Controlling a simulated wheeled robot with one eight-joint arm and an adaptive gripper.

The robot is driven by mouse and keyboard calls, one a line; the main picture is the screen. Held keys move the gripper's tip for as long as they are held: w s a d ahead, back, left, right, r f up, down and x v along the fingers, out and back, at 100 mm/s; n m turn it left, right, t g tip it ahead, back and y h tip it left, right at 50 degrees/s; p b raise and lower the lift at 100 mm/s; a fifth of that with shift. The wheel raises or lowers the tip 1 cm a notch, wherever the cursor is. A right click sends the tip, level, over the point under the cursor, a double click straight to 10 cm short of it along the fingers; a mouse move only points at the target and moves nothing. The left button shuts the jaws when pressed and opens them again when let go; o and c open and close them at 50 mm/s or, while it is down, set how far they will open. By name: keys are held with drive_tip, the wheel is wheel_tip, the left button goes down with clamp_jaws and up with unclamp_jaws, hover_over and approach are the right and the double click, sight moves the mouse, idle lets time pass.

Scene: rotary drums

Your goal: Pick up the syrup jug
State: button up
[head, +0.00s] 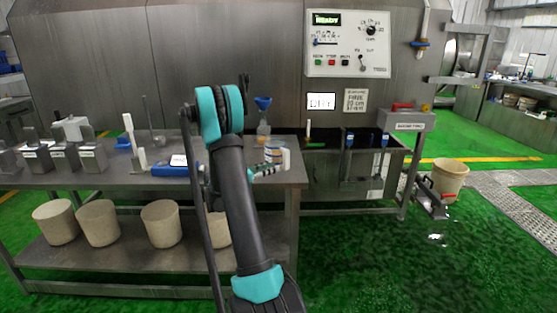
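My gripper (268,171) seems to be the dark and teal piece just in front of and below this container, partly hidden by my upper arm. I cannot tell whether its fingers are open or touch the container.
A clear bottle with a blue funnel (263,118) stands behind. The steel table (120,182) also holds a blue tray (170,170) and labelled metal blocks (62,155). Beige buckets (100,222) sit on its lower shelf. A steel sink (350,165) is to the right. Green floor is free at front right.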

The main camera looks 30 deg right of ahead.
sight(284, 164)
drive_tip(key=shift+s+d, duration=0.2)
drive_tip(key=shift+d, duration=3.8)
drive_tip(key=shift+c, duration=0.3)
clamp_jaws()
